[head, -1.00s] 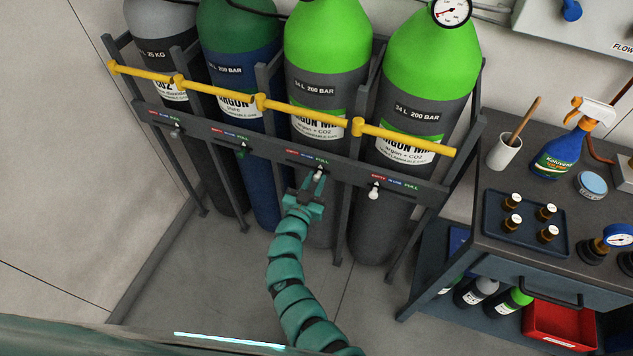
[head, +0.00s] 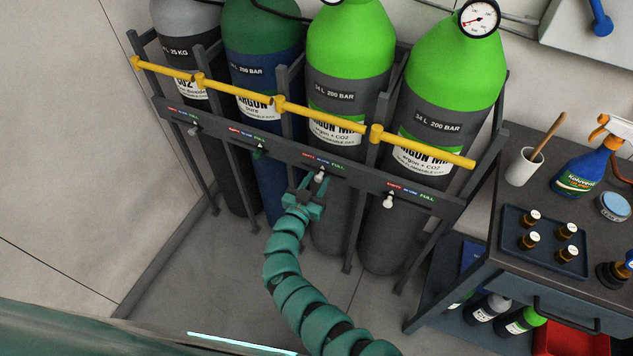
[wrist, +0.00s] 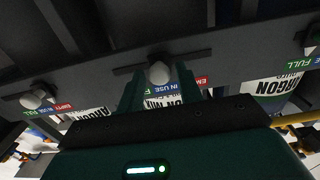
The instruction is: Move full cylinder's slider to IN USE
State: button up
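The third cylinder from the left (head: 348,50) is light green on top and grey below. Its slider knob (head: 320,176) is white and stands at the blue IN USE mark on the dark rail, between EMPTY and FULL. In the wrist view the knob (wrist: 158,73) shows between my fingertips, in front of the IN USE label. My green gripper (head: 305,188) is just below and left of the knob, its fingers apart. Its fingers (wrist: 158,88) show either side of the knob in the wrist view, with label visible between them. I see no firm contact.
The fourth cylinder's slider knob (head: 388,201) is close on the right, by EMPTY. Yellow retaining bars (head: 330,120) cross the cylinders above the rail. A dark bench (head: 560,230) stands on the right. Floor at left is clear.

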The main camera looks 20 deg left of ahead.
jog(key=shift+o, duration=0.4)
jog(key=shift+s, duration=0.15)
jog(key=shift+s, duration=0.35)
jog(key=s, duration=1.6)
jog(key=shift+s+a, duration=0.25)
jog(key=shift+a, duration=0.05)
